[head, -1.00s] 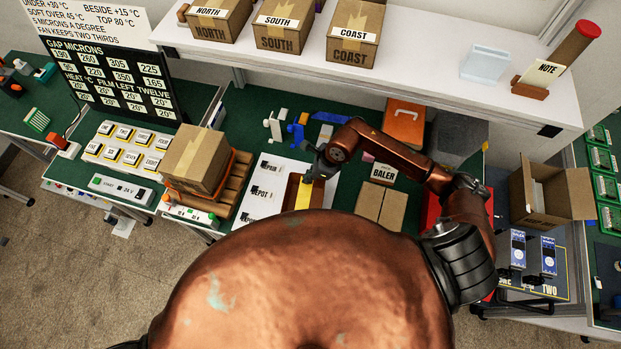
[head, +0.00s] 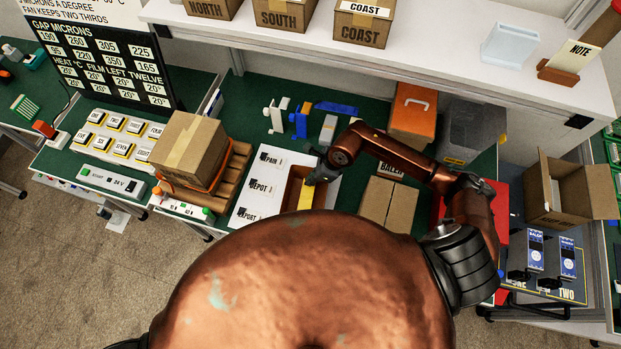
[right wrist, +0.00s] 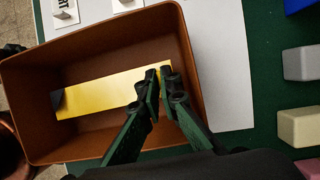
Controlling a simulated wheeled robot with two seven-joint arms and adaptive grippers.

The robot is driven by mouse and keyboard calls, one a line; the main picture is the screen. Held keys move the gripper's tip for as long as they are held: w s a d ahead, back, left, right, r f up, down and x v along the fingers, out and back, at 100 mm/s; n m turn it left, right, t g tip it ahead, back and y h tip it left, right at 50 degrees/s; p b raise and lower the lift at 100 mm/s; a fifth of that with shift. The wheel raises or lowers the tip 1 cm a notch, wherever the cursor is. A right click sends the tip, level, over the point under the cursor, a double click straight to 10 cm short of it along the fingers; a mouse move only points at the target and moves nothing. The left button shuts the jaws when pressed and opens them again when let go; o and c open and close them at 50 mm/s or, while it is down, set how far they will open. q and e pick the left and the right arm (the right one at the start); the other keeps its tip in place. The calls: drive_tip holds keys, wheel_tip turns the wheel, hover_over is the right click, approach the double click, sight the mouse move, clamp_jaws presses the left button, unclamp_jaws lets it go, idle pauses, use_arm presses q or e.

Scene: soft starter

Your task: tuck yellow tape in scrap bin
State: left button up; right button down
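The yellow tape (right wrist: 105,92) is a flat strip with a dark left end, inside the outline of an open brown bin (right wrist: 185,45) in the right wrist view. In the head view the tape (head: 305,197) shows over the same brown bin (head: 291,187). My right gripper (right wrist: 161,76) points down into the bin, its fingers close together at the tape's right end, apparently pinching it. In the head view my right gripper (head: 314,178) is at the bin's far part. My body hides the bin's near end. My left gripper is out of view.
A white labelled sheet (head: 250,200) lies left of the bin, and a carton (head: 190,150) stands farther left. An orange box (head: 412,112) and a grey translucent bin (head: 475,130) stand behind. A white shelf (head: 440,70) overhangs the back.

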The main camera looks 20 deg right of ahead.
drive_tip(key=c, duration=2.5)
unclamp_jaws()
drive_tip(key=shift+w, duration=0.2)
drive_tip(key=shift+c, duration=0.2)
drive_tip(key=shift+o, duration=0.8)
drive_tip(key=o, duration=0.3)
drive_tip(key=shift+s, duration=0.1)
drive_tip(key=shift+d+r, duration=0.1)
drive_tip(key=shift+r, duration=0.05)
drive_tip(key=v, duration=1.1)
drive_tip(key=shift+r, duration=0.35)
drive_tip(key=shift+f, duration=0.1)
